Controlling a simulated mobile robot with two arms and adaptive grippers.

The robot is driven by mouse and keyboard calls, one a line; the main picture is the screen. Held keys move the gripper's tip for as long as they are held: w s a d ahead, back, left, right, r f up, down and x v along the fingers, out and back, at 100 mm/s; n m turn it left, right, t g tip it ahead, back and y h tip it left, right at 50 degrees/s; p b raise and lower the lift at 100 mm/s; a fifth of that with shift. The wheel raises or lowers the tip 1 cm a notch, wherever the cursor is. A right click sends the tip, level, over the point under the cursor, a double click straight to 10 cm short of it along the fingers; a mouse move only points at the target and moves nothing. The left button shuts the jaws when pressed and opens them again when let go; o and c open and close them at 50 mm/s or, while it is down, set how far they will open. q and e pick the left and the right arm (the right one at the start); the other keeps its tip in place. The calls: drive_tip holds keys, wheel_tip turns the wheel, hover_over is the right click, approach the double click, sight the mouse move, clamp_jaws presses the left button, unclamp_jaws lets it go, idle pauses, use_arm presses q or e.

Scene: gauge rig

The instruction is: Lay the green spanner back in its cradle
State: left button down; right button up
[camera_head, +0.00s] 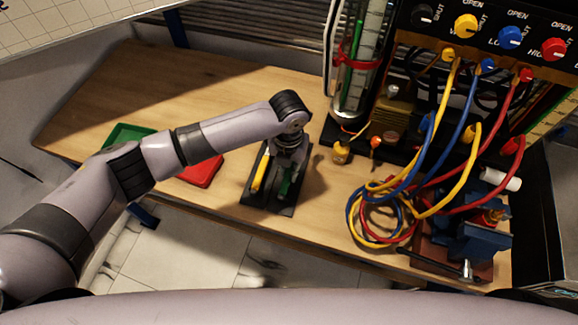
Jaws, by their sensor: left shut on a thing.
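The black cradle (268,205) stands on the wooden bench near its front edge. A yellow-handled tool (260,172) lies in the left part of the cradle. The green spanner (284,186) shows as a small green strip on the right side, just under my left gripper. My left gripper (285,170) points down over the cradle and is shut on the green spanner. My wrist hides the upper part of the spanner, so I cannot tell whether it rests in its slot. My right gripper is not in view.
A red tray (202,172) and a green tray (128,134) lie left, partly behind my arm. Coiled hoses (375,215) lie right of the cradle. A blue vise (480,240) stands front right. The gauge rig (500,60) with coloured knobs stands behind. The bench's left end is clear.

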use_arm(q)
drive_tip(key=shift+f+b, duration=0.45)
drive_tip(key=shift+f, duration=0.3)
idle(0.5)
drive_tip(key=c, duration=1.4)
unclamp_jaws()
drive_tip(key=shift+c, duration=0.2)
wheel_tip(320, 180, up, 12)
drive_tip(key=shift+s, duration=0.1)
